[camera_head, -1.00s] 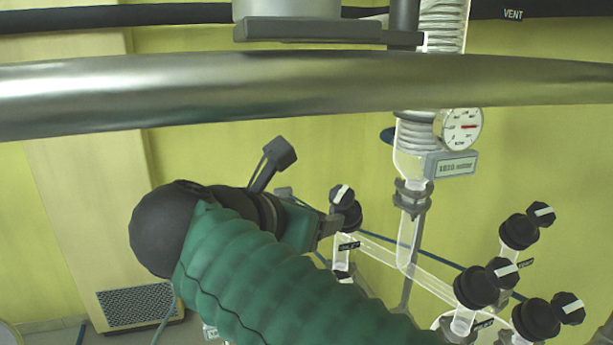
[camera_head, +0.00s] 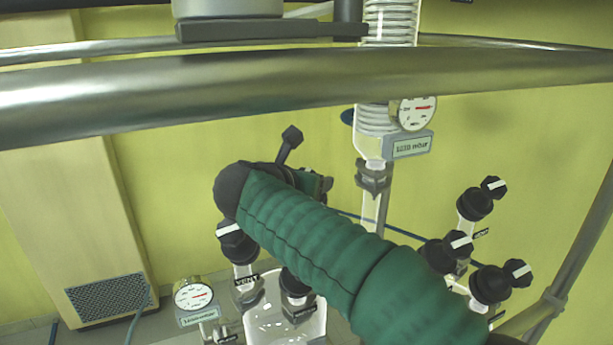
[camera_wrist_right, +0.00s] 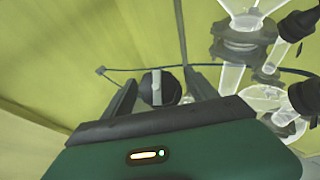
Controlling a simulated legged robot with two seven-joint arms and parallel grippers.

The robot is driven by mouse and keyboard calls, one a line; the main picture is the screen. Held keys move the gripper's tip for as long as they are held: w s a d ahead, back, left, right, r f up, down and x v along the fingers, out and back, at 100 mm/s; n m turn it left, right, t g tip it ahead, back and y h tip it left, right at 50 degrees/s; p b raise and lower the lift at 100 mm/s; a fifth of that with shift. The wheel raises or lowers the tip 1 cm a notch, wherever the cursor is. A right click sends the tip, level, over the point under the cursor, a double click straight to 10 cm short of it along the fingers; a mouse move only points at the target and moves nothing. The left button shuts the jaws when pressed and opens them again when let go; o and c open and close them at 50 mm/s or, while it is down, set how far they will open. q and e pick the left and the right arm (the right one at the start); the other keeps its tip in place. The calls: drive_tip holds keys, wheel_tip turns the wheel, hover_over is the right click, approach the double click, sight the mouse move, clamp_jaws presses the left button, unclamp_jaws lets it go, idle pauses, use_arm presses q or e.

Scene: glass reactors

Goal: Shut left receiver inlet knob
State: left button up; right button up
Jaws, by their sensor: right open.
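A black round knob (camera_wrist_right: 157,88) with a white bar shows between the fingertips of my right gripper (camera_wrist_right: 162,80) in the right wrist view. The bar looks nearly upright there. The fingers are apart, one on each side of the knob; I cannot tell whether they touch it. In the head view, my green right arm comes in from the lower right and its gripper (camera_head: 325,184) is partly hidden behind the wrist. The knob at the gripper is hidden there. My left gripper is not in view.
A knob labelled VENT (camera_head: 232,232) and a gauge (camera_head: 193,294) are at lower left. Several black knobs (camera_head: 474,204) stand at right. A glass column with a gauge (camera_head: 413,112) stands behind the arm. A metal rail (camera_head: 300,88) crosses above.

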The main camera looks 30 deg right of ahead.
drive_tip(key=shift+a, duration=0.35)
drive_tip(key=shift+c, duration=1.2)
drive_tip(key=shift+w, duration=0.1)
drive_tip(key=shift+c, duration=1.1)
drive_tip(key=shift+d, duration=0.2)
drive_tip(key=c, duration=0.7)
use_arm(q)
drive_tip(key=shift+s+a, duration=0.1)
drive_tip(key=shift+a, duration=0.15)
use_arm(e)
drive_tip(key=shift+a, duration=0.1)
drive_tip(key=shift+c, duration=1)
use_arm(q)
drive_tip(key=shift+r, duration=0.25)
use_arm(e)
drive_tip(key=shift+r, duration=0.1)
